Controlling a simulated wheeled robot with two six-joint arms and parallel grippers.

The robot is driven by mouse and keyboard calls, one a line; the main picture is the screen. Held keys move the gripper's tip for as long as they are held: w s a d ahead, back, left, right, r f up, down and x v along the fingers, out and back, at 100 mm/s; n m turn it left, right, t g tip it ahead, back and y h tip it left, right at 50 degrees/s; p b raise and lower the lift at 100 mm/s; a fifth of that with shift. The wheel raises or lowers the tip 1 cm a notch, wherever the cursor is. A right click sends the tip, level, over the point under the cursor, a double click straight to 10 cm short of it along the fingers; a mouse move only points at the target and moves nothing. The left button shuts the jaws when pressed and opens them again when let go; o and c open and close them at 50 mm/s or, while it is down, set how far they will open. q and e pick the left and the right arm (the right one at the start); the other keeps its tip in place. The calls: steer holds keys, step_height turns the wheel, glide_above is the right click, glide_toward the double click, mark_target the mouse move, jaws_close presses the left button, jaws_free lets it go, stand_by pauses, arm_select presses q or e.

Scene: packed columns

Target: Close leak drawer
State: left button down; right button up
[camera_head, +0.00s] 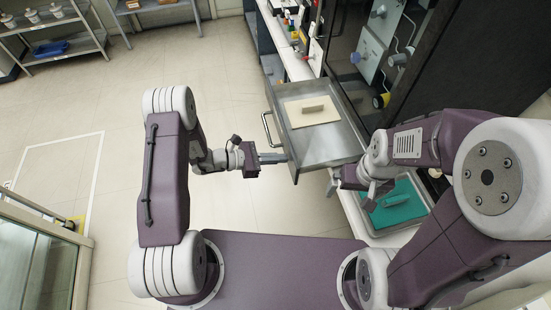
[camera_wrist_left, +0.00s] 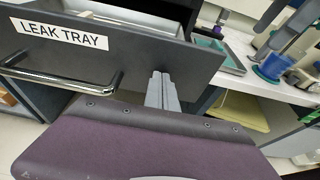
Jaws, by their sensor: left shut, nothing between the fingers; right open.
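The leak drawer (camera_head: 338,151) stands pulled open from the counter, a grey metal box with a cream pad (camera_head: 312,112) and a small grey block on it. In the left wrist view its dark front (camera_wrist_left: 150,58) carries a "LEAK TRAY" label (camera_wrist_left: 62,34) and a metal bar handle (camera_wrist_left: 70,80). My left gripper (camera_head: 285,158) is shut and empty. Its tips are at the drawer front, to one side of the handle; whether they touch it I cannot tell. My right gripper (camera_head: 338,182) is open, near the drawer's near side, partly hidden by its wrist.
A tray with a teal mat (camera_head: 398,207) sits on the counter under my right arm. Bottles (camera_head: 292,30) stand on the counter behind the drawer. A dark cabinet (camera_head: 455,60) is at the right. A shelf rack (camera_head: 50,35) stands far left. The floor left of the drawer is clear.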

arm_select(q)
steer(key=w+d+b, duration=0.2)
steer(key=d, duration=0.5)
steer(key=w+d+b, duration=0.2)
steer(key=d+b, duration=0.1)
steer(key=d, duration=0.4)
steer(key=w+d+b, duration=0.2)
steer(key=w+d, duration=0.1)
steer(key=d, duration=0.4)
steer(key=shift+d+f, duration=0.1)
steer(key=shift+d, duration=0.2)
steer(key=shift+w+d+b, duration=0.15)
steer(key=shift+d+b, duration=0.3)
steer(key=shift+d, duration=0.2)
steer(key=shift+r, duration=0.3)
steer(key=shift+w+d+r, duration=0.1)
